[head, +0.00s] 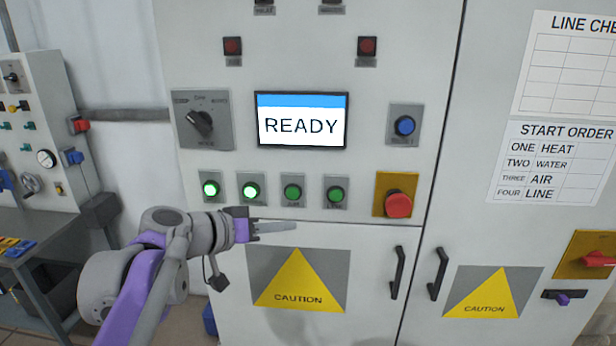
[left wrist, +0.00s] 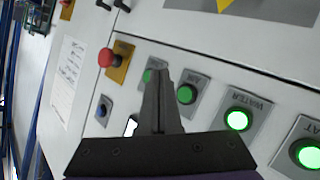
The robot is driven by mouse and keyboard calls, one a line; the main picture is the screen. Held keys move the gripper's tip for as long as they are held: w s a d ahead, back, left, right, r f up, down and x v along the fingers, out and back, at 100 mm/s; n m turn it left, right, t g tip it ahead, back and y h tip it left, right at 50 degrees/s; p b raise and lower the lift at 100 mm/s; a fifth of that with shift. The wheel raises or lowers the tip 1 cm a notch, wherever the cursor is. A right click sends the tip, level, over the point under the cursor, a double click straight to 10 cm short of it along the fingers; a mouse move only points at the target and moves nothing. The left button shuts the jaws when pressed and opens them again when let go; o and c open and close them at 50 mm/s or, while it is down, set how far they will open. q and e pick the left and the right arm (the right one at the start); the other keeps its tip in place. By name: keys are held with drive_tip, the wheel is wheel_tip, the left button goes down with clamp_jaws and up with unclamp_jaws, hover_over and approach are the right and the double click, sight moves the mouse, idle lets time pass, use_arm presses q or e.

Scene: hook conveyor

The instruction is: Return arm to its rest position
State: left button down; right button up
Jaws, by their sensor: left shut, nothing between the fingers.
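My left gripper (head: 277,227) is shut and empty, its fingers pointing right, just below the row of green buttons in the head view. In the left wrist view its closed fingers (left wrist: 160,78) overlap the panel and partly cover the line button (left wrist: 148,75). The heat button (head: 210,189) and water button (head: 250,191) glow brightly. The air button (head: 293,193) and the button right of it (head: 335,194) are a darker green. The gap between fingers and panel is hard to judge. My right gripper is not in view.
The screen (head: 302,121) reads READY. A rotary switch (head: 200,122), a blue button (head: 404,125) and a red emergency button (head: 398,204) are on the panel. Cabinet door handles (head: 397,272) stick out below. A side bench (head: 30,228) stands at left.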

use_arm(q)
drive_tip(key=s+a+f+n+g+y, duration=0.1)
drive_tip(key=s+a+f+y, duration=0.1)
drive_tip(key=s+f, duration=0.5)
drive_tip(key=s+a+f+n+g+y, duration=0.1)
drive_tip(key=s+a+f+y, duration=0.2)
drive_tip(key=s+f, duration=0.4)
drive_tip(key=s+a+f+n+g+y, duration=0.1)
drive_tip(key=s+f+y, duration=0.3)
drive_tip(key=f, duration=1.1)
drive_tip(key=s+a, duration=0.1)
drive_tip(key=s, duration=0.2)
drive_tip(key=shift+s+a+f+g+y, duration=0.25)
drive_tip(key=shift+s+f+g+y, duration=0.05)
drive_tip(key=shift+s+g, duration=0.1)
